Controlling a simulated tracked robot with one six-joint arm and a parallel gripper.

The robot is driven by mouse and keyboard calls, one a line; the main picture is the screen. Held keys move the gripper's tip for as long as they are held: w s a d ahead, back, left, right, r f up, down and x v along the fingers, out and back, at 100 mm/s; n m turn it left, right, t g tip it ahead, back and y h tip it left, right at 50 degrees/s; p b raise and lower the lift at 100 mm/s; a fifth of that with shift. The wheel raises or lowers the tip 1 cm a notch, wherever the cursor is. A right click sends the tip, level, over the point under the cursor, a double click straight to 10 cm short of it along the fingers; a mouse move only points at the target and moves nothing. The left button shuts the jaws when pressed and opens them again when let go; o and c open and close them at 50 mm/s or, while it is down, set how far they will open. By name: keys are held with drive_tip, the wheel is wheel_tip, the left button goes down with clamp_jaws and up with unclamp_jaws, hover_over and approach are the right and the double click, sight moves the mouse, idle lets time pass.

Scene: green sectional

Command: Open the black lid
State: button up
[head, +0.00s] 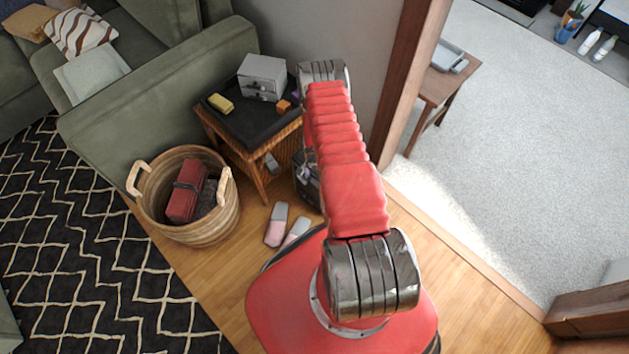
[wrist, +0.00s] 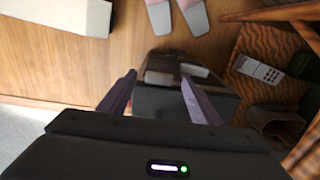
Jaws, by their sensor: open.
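A dark box with a black top, which I take to be the black lid (wrist: 190,64), stands on the wood floor in the wrist view. My gripper (wrist: 158,77) is open over it, with its two fingers apart and nothing held between them. Grey patches show on the box between the fingers. The near part of the box is hidden by my gripper, and I cannot tell whether the fingers touch it. In the head view a dark box (head: 306,182) stands beside the wicker table, partly hidden by my red arm; my gripper is hidden there.
The wicker table (head: 240,145) stands close to the box, with a remote (wrist: 258,70) on its lower shelf. Pink and grey slippers (head: 276,225) lie on the floor nearby. A wicker basket (head: 215,225) stands at left. A wooden door frame (head: 400,80) rises at right.

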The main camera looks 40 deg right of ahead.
drive_tip(key=shift+f, duration=1.05)
drive_tip(key=shift+d, duration=0.1)
clamp_jaws()
